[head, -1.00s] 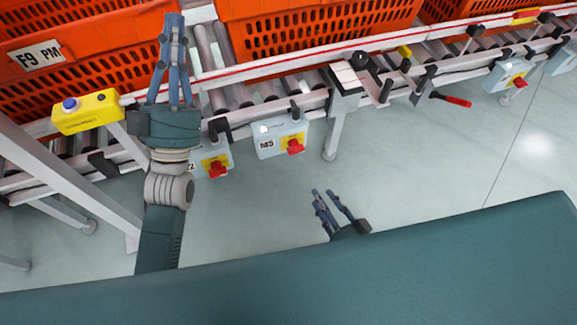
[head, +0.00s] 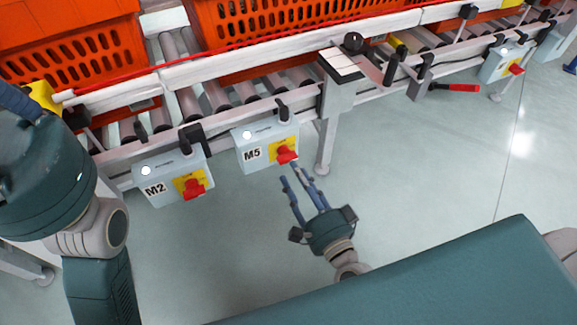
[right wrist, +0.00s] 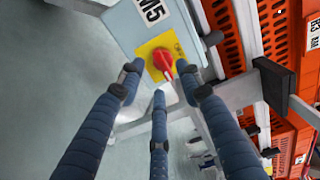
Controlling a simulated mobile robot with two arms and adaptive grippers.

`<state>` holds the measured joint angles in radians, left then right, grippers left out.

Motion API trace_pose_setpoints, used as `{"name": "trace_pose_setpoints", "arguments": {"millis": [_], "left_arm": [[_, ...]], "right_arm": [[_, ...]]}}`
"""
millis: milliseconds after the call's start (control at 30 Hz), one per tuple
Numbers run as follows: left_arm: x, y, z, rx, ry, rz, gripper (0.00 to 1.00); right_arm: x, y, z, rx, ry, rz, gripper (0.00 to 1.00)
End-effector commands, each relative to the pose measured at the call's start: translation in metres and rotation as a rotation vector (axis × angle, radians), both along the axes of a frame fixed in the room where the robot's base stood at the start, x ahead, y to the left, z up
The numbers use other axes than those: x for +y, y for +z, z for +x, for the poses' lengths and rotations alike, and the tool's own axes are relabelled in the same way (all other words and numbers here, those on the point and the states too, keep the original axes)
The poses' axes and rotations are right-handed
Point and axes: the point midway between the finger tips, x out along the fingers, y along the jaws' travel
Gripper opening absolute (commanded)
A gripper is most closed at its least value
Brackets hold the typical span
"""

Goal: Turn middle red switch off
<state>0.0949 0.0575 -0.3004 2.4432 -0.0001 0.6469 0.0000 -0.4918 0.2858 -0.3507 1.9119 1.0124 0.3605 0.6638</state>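The middle red switch (head: 286,154) is a red knob on a yellow plate on the grey M5 box (head: 264,144). In the right wrist view the red switch (right wrist: 163,62) lies ahead, between the spread fingers, with its handle pointing down. My right gripper (head: 289,174) is open and empty, just below the switch; it also shows in the right wrist view (right wrist: 160,82). I cannot tell whether a fingertip touches the knob. My left gripper (head: 18,102) is at the left edge, its fingers mostly cut off.
The M2 box (head: 158,178) with its own red switch (head: 194,188) hangs to the left. Another switch box (head: 505,62) is far right. Roller conveyors with orange totes (head: 300,30) run behind. A conveyor leg (head: 327,145) stands right of M5. The floor in front is clear.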

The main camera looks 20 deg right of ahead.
Motion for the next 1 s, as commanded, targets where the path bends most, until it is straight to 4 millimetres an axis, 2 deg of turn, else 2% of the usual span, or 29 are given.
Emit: {"name": "trace_pose_setpoints", "arguments": {"millis": [100,300,633,667,833,1000], "left_arm": [[0.0,0.0,-0.002,-0.015,0.001,0.001,0.0],[-0.001,0.003,-0.004,-0.025,0.001,0.002,0.0],[-0.001,0.004,-0.004,-0.026,0.001,0.002,0.0],[-0.001,0.004,-0.004,-0.026,0.001,0.002,0.0],[-0.001,0.004,-0.004,-0.026,0.001,0.002,0.0],[-0.001,0.004,-0.004,-0.026,0.001,0.002,0.0]], "right_arm": [[0.003,-0.001,0.022,-0.002,-0.001,0.002,0.35],[0.006,-0.001,0.042,0.0,-0.001,0.0,0.35],[0.006,-0.001,0.046,0.002,0.0,-0.002,0.35],[0.006,-0.001,0.046,0.002,0.0,-0.002,0.33],[0.006,-0.001,0.046,0.002,0.001,-0.002,0.0],[0.007,-0.002,0.046,0.004,0.001,-0.003,0.0]]}}
